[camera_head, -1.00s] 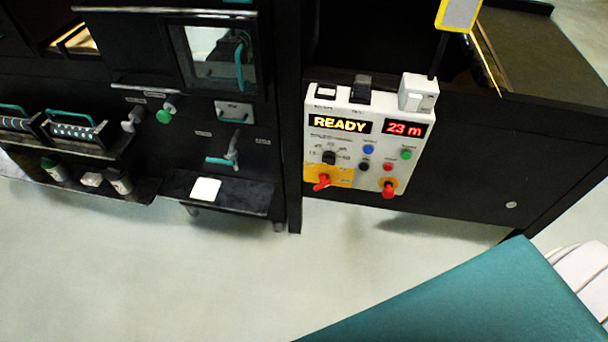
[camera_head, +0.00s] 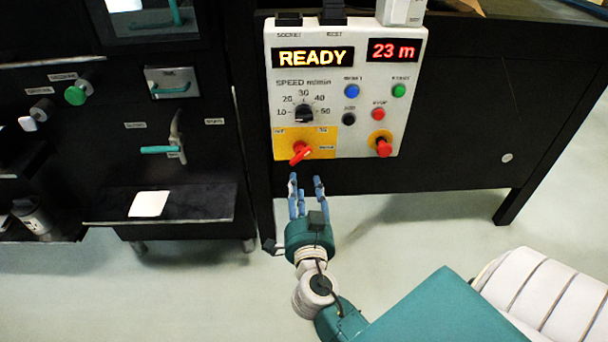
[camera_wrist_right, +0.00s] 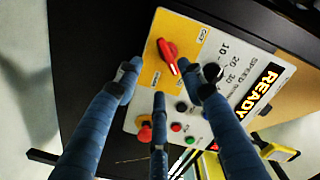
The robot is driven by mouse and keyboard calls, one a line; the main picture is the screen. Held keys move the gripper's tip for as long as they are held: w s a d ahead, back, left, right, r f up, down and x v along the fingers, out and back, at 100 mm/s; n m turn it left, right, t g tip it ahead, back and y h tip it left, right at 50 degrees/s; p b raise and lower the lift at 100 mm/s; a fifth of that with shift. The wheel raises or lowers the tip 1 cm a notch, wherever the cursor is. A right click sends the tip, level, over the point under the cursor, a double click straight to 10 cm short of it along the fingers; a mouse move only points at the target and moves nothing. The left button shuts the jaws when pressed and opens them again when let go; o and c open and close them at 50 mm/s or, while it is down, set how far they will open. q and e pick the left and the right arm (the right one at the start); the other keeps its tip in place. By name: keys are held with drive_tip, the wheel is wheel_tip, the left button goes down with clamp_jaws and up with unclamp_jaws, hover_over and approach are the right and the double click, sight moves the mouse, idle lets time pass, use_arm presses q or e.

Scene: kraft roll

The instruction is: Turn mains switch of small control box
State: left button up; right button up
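The small control box (camera_head: 348,90) is a light grey panel with lit READY and 23 m displays. Its mains switch (camera_head: 301,153) is a red rotary handle on a yellow plate at the lower left. The switch also shows in the right wrist view (camera_wrist_right: 169,56), beyond the fingers. My right gripper (camera_head: 306,180) is just below the switch in the head view, its blue fingers spread and pointing up at it. In the right wrist view the gripper (camera_wrist_right: 165,85) is empty, and a gap seems to separate the fingers from the switch. My left gripper is out of view.
A black speed knob (camera_head: 304,113) sits above the switch. A red mushroom button (camera_head: 382,146) is at the box's lower right, with small coloured buttons above. A dark shelf (camera_head: 205,205) with a white card juts out at the left.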

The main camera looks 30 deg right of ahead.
sight(304, 158)
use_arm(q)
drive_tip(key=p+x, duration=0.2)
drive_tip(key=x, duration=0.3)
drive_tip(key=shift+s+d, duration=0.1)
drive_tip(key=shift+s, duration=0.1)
use_arm(e)
drive_tip(key=shift+m+h, duration=0.3)
drive_tip(key=shift+m, duration=0.1)
drive_tip(key=x, duration=0.3)
drive_tip(key=r+x, duration=0.1)
drive_tip(key=x, duration=0.6)
drive_tip(key=shift+w+d+r, duration=0.25)
drive_tip(key=shift+w+d, duration=0.05)
drive_tip(key=shift+d, duration=0.05)
clamp_jaws()
